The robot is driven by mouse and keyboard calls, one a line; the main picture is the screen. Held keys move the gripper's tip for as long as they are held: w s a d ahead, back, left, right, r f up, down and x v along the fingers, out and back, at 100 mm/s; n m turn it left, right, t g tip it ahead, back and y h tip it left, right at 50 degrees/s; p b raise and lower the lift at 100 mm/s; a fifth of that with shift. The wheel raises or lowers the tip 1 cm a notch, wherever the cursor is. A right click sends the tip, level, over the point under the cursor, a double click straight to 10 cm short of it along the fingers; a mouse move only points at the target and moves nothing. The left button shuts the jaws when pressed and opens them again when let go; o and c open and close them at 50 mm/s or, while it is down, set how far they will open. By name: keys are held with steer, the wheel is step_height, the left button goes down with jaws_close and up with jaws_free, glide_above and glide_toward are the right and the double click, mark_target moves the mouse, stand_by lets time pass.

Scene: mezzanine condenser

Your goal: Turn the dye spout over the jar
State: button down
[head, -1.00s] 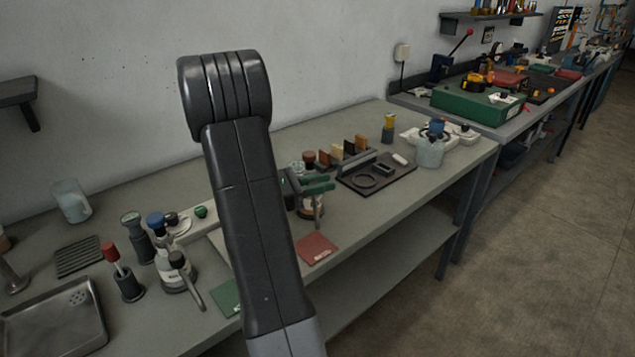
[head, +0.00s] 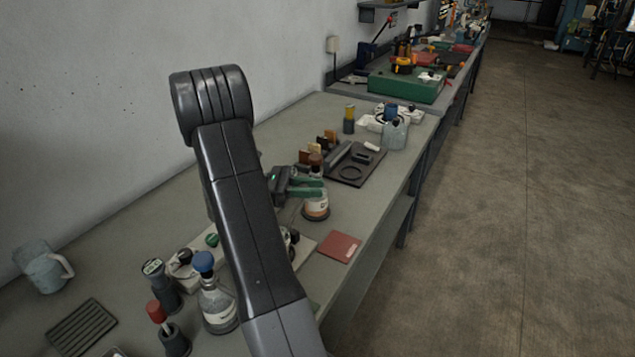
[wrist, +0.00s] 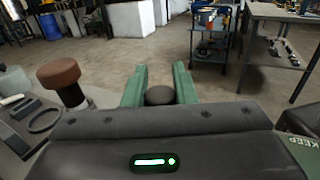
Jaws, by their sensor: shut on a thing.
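My gripper (head: 305,190), with green fingers, is above the middle of the bench. In the wrist view its fingers (wrist: 160,90) are shut on a dark round knob (wrist: 160,95). I cannot tell which part is the dye spout. A pale bluish jar-like vessel (head: 395,134) stands at the far right end of the bench; I cannot tell whether it is the task's jar.
A red mat (head: 340,247) lies near the front edge. A blue-capped flask (head: 217,308) and a pale mug (head: 42,268) stand left. Floor (head: 500,230) is clear.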

steer(key=shift+a+g, duration=0.2)
steer(key=shift+g, duration=0.1)
steer(key=c, duration=1.2)
jaws_free()
steer(key=shift+o, duration=0.2)
step_height(320, 180, up, 10)
